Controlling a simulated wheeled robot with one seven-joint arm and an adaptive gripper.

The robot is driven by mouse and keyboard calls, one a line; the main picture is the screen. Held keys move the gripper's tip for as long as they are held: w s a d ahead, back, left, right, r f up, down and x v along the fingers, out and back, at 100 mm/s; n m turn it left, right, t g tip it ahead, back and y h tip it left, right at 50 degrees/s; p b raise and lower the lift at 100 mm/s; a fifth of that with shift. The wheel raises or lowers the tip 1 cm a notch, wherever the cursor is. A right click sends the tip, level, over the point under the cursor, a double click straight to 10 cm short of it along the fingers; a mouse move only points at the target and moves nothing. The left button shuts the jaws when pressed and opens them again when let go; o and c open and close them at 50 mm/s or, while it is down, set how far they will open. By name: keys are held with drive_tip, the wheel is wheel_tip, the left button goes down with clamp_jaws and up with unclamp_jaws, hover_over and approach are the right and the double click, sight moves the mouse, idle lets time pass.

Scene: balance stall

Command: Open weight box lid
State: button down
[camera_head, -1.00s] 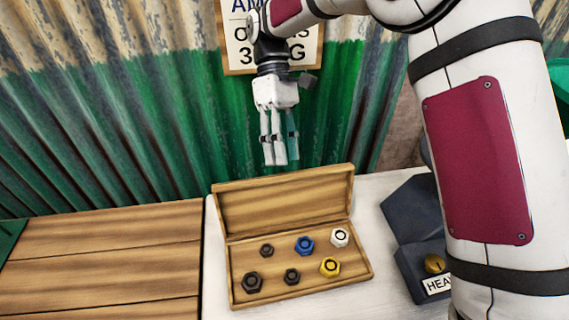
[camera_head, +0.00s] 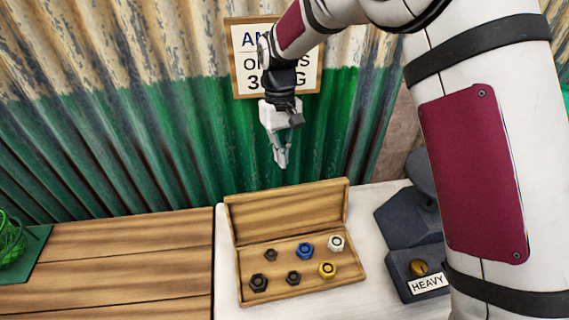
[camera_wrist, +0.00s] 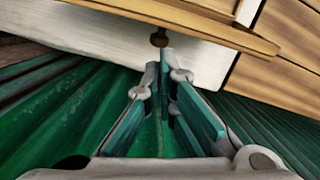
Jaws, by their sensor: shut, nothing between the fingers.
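The wooden weight box (camera_head: 243,284) stands on the white surface with its lid (camera_head: 288,212) raised and leaning back, so the box is open. Inside are several hex weights: small dark ones, a blue one (camera_head: 305,251), a white one (camera_head: 336,243) and a yellow one (camera_head: 327,270). My gripper (camera_head: 282,163) is shut and empty, pointing down above and behind the raised lid, apart from it. In the wrist view, my gripper's fingertips (camera_wrist: 165,55) are together, just below a wooden edge (camera_wrist: 190,25) with a small dark knob (camera_wrist: 159,38).
A dark scale with a "HEAVY" label (camera_head: 428,283) stands right of the box. A corrugated wall (camera_head: 180,140) with a sign (camera_head: 245,65) stands close behind.

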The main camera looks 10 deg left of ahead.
drive_tip(key=w+f+m+t+y+p, duration=0.1)
drive_tip(key=w+f+m+t+p, duration=0.3)
drive_tip(key=f, duration=0.4)
drive_tip(key=shift+s+d+r+n+p, duration=0.2)
drive_tip(key=shift+s+p, duration=0.25)
drive_tip(key=shift+s, duration=0.35)
drive_tip(key=shift+s+d+r+n+p, duration=0.15)
drive_tip(key=shift+s+p, duration=0.25)
drive_tip(key=shift+s, duration=0.4)
drive_tip(key=s+r+p, duration=0.1)
drive_tip(key=s+d+r, duration=0.1)
drive_tip(key=shift+s+p, duration=0.4)
drive_tip(key=shift+w, duration=0.1)
